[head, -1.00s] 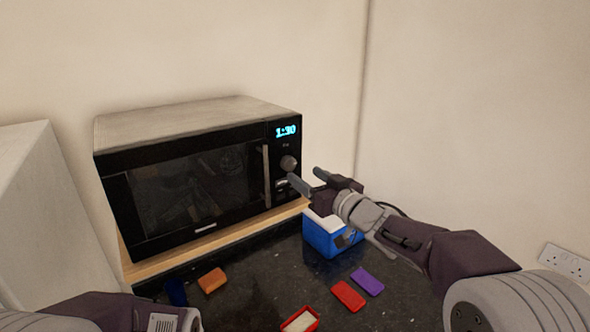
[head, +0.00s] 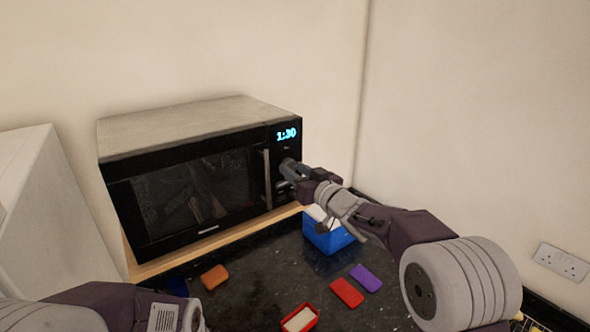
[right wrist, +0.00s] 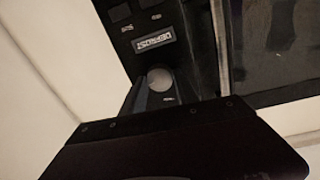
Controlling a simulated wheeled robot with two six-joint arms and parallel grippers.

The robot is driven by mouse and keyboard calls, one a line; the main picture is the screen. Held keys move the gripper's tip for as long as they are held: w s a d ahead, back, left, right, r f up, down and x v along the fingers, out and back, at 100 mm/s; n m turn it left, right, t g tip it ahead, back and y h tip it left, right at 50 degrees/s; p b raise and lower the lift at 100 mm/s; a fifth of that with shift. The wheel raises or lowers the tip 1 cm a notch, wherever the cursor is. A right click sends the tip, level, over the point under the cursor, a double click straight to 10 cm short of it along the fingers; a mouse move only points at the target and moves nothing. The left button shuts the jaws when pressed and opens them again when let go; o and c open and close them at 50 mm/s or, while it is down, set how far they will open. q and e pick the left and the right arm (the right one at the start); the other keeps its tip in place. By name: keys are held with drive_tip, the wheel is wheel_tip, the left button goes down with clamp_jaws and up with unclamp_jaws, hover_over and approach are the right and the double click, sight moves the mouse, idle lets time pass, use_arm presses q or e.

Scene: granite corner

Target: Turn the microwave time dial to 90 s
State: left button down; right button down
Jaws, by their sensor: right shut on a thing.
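The black microwave (head: 190,180) stands against the back wall, with its door shut. Its display (head: 286,134) reads 1:30 in cyan. The round time dial (right wrist: 160,80) shows grey in the right wrist view, between my fingers; in the head view my gripper covers most of it. My right gripper (head: 287,170) is at the microwave's control panel, shut on the dial. The dial's pointer mark cannot be made out. My left arm shows at the lower left of the head view, but its fingers are out of view.
A blue container (head: 326,236) stands below my right arm. On the dark granite lie an orange block (head: 214,277), a red block (head: 347,292), a purple block (head: 366,278) and a red tray (head: 300,319). The door handle (head: 267,178) is close left of my right gripper.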

drive_tip(key=shift+r+m+p, duration=0.2)
drive_tip(key=shift+m+p, duration=0.1)
drive_tip(key=shift+m, duration=0.1)
drive_tip(key=shift+f, duration=0.15)
use_arm(q)
drive_tip(key=shift+r, duration=0.7)
use_arm(e)
drive_tip(key=c, duration=1.2)
unclamp_jaws()
use_arm(q)
drive_tip(key=shift+w, duration=0.1)
use_arm(e)
drive_tip(key=shift+o, duration=1.4)
drive_tip(key=shift+w+a+f, duration=0.1)
use_arm(q)
wheel_tip(320, 180, down, 3)
drive_tip(key=b, duration=0.3)
use_arm(e)
drive_tip(key=v, duration=0.9)
